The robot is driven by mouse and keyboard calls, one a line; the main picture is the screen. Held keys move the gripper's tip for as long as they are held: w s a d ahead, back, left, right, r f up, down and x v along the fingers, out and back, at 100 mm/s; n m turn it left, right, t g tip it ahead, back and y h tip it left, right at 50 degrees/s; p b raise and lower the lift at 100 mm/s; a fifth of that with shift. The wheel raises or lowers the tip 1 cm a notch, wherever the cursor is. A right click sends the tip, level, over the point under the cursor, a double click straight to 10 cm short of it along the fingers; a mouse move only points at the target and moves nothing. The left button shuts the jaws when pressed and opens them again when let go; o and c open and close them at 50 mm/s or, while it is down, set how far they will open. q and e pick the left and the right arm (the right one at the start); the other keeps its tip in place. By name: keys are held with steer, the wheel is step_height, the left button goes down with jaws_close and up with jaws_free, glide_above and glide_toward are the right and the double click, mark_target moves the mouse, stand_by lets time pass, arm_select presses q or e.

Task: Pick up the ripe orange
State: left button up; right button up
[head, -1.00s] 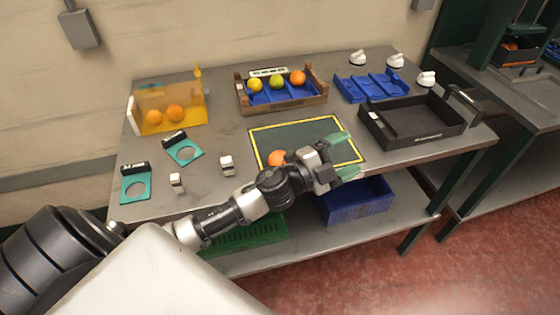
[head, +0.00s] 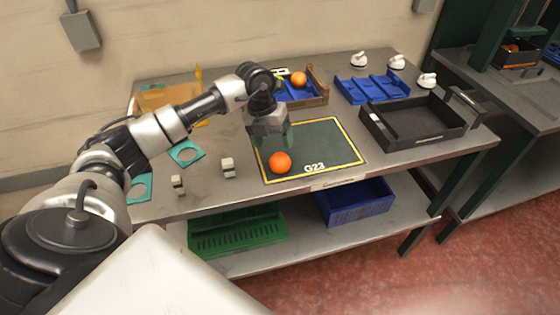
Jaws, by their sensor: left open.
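A bright orange fruit (head: 280,162) sits on the near-left part of the dark green mat (head: 330,145), which has a yellow border and the mark G23. Another orange (head: 298,79) lies in the wooden crate (head: 318,88) at the back. My right gripper is not in view.
A black tray (head: 455,135) and a blue divided tray (head: 372,88) stand to the right, with white knobbed items behind. Teal frames (head: 187,153) and small blocks (head: 228,167) lie at left. Green (head: 238,232) and blue (head: 357,201) bins sit on the lower shelf.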

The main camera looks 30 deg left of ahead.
mark_target(277, 155)
arm_select(q)
steer(key=shift+x, duration=1.1)
steer(key=shift+d+f+p, duration=0.2)
steer(key=shift+f+p, duration=0.3)
steer(key=shift+f, duration=0.1)
steer(key=p+x, duration=0.1)
steer(key=x, duration=0.2)
steer(key=shift+f, duration=0.3)
steer(key=shift+w+f, duration=0.1)
steer(key=shift+f, duration=0.25)
steer(key=shift+c, duration=0.3)
steer(key=c, duration=0.7)
